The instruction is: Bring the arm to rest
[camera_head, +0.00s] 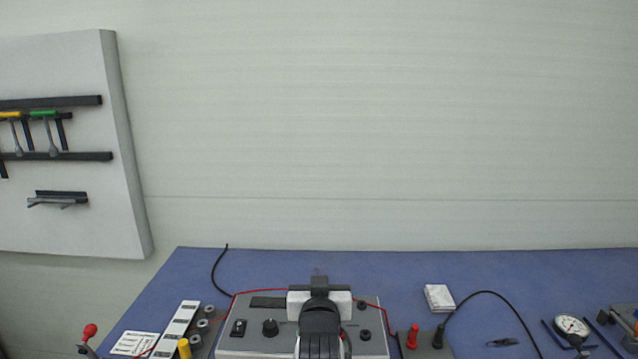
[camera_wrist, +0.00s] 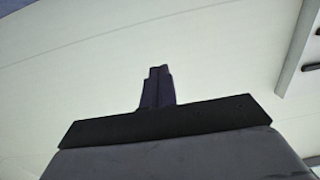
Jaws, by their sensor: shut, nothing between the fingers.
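My gripper (camera_head: 319,273) shows at the bottom middle of the head view, at the end of my black and white wrist. Its dark fingers point up in the picture, in front of the grey control box. In the wrist view my gripper (camera_wrist: 158,70) is shut, with its fingers together and empty. Only pale wall shows behind the fingers there. Most of my arm is out of view.
A blue bench (camera_head: 400,265) spans the bottom of the head view. On it are a grey control box (camera_head: 240,343), a white block (camera_head: 438,297), a dial gauge (camera_head: 571,328) and cables. A tool board (camera_head: 75,90) hangs at left. The wall area above the bench is clear.

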